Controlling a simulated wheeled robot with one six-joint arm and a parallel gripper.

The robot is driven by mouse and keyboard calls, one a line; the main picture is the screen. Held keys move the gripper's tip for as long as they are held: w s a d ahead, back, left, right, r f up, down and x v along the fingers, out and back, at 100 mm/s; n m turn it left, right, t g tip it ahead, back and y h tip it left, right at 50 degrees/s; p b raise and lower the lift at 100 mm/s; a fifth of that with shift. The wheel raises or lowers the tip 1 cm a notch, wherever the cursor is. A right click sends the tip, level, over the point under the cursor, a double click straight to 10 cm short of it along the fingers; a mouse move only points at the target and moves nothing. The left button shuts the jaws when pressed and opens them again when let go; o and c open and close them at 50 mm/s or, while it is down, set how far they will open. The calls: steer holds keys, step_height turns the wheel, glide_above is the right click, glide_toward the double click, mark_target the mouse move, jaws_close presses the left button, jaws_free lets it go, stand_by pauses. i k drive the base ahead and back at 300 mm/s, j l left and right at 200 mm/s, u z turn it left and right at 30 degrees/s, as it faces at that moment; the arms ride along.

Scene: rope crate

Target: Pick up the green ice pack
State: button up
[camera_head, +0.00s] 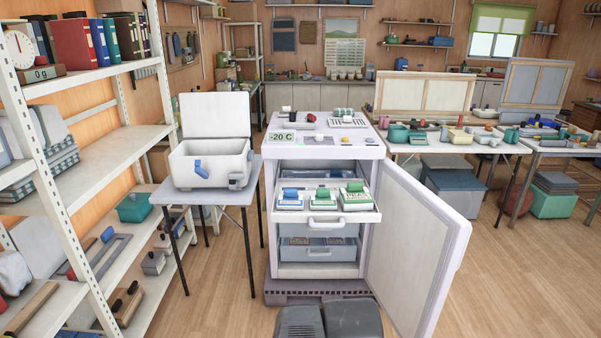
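A small white freezer stands in the middle with its door open. Its upper drawer (314,225) is pulled out and holds three packs side by side. The right pack (356,203) is green and white with a green grip on top. The left pack (290,204) is blue and white with a blue grip. The lettering on them is too small to read. My gripper does not show in this view.
The freezer door (408,245) swings out to the right. A white cooler box (210,178) with its lid up stands on a small table (208,196) at the left. Shelving (95,180) lines the left side. Open floor lies at the front right.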

mark_target(323, 200)
steer(key=i+j, duration=0.2)
steer(key=i, duration=0.25)
steer(key=i+j, duration=0.15)
steer(key=i, duration=0.25)
steer(key=i+j+z, duration=0.1)
steer(key=i, duration=0.35)
steer(key=i+j, duration=0.3)
steer(key=i, duration=0.15)
steer(key=i+j, duration=0.25)
steer(key=i, duration=0.15)
